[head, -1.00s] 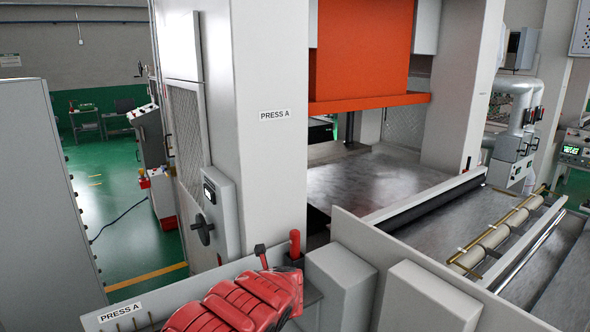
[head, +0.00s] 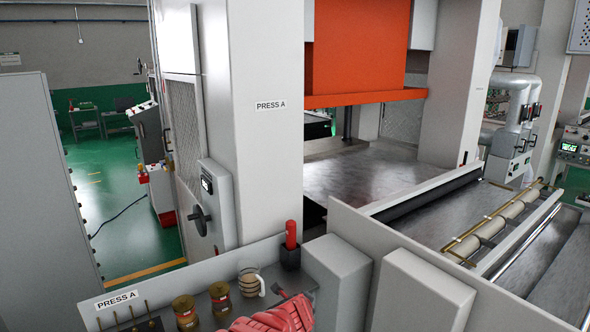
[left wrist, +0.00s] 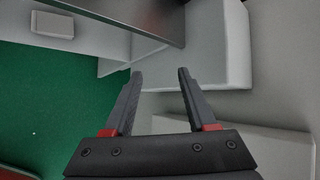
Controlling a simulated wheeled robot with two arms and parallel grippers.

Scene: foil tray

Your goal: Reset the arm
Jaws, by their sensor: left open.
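My left gripper (left wrist: 158,85) is open in the left wrist view, its two dark fingers apart with nothing between them. Behind the fingers are pale grey box-like surfaces and green floor. In the head view only a red part of my left arm (head: 268,320) shows at the bottom edge, with a small dark piece at its upper end; the fingers cannot be made out there. My right gripper is in neither view. I see no foil tray.
A shelf labelled PRESS A (head: 117,300) holds two brown spools (head: 219,297), a glass mug (head: 250,282) and a red-handled item in a black holder (head: 290,250). The grey press column (head: 270,160) and pale boxes (head: 338,280) stand close by. Green floor (head: 120,220) is open at left.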

